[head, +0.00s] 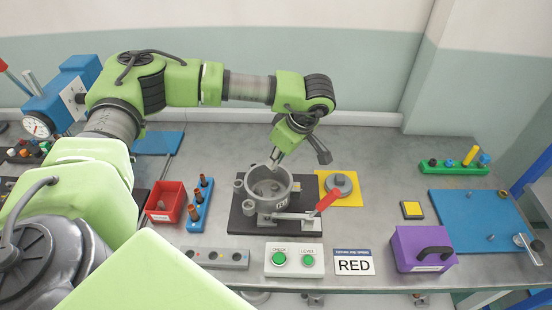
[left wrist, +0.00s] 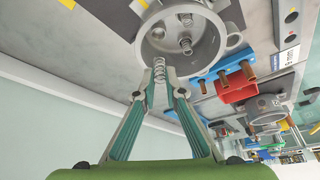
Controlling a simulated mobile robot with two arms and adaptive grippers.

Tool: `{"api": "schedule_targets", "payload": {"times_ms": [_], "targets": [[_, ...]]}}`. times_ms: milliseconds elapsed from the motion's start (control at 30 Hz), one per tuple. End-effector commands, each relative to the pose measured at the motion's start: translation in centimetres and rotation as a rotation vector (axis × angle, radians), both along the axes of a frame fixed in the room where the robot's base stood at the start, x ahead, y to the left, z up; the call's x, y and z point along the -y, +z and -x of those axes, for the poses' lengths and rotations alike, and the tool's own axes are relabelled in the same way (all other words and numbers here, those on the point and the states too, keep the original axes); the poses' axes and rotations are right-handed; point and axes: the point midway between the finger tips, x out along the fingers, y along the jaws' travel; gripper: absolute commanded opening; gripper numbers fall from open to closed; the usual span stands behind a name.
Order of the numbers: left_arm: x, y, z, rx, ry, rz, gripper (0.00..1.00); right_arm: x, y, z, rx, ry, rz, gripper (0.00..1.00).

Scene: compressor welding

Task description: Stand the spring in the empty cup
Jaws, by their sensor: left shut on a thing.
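My left gripper (head: 276,158) is above the back rim of the round grey housing (head: 283,197). In the left wrist view its two fingers (left wrist: 158,78) are shut on a small coil spring (left wrist: 159,65), which sticks out past the fingertips. The spring's far end overlaps the rim of the housing (left wrist: 222,45) in that view. Inside the housing, one coil spring (left wrist: 185,43) stands, with another spring-like part (left wrist: 187,20) beyond it. A round spot (left wrist: 157,33) nearer the rim looks like a cup without a spring. My right gripper is not in view.
The housing sits on a dark plate with a red-handled clamp (head: 328,200). Left of it are a blue peg rack (head: 198,208) and a red bin (head: 165,203). A yellow plate (head: 350,200) lies right. A "RED" sign (head: 354,263), button box (head: 294,260) and purple box (head: 422,248) stand in front.

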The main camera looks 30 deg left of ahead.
Motion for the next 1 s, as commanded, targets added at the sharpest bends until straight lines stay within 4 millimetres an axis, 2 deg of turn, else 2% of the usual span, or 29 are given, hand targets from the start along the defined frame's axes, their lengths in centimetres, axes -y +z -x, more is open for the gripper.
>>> {"api": "schedule_targets", "payload": {"times_ms": [300, 500, 1000], "targets": [[0.0, -3.4, 0.0, -0.002, 0.001, 0.001, 0.0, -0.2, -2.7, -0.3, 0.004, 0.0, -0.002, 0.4], [0.0, -4.8, 0.0, 0.0, 0.001, 0.001, 0.0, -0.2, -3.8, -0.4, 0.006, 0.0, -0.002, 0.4], [0.0, -5.1, 0.0, 0.0, 0.0, 0.0, 0.0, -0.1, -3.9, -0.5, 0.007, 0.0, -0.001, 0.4]]}}
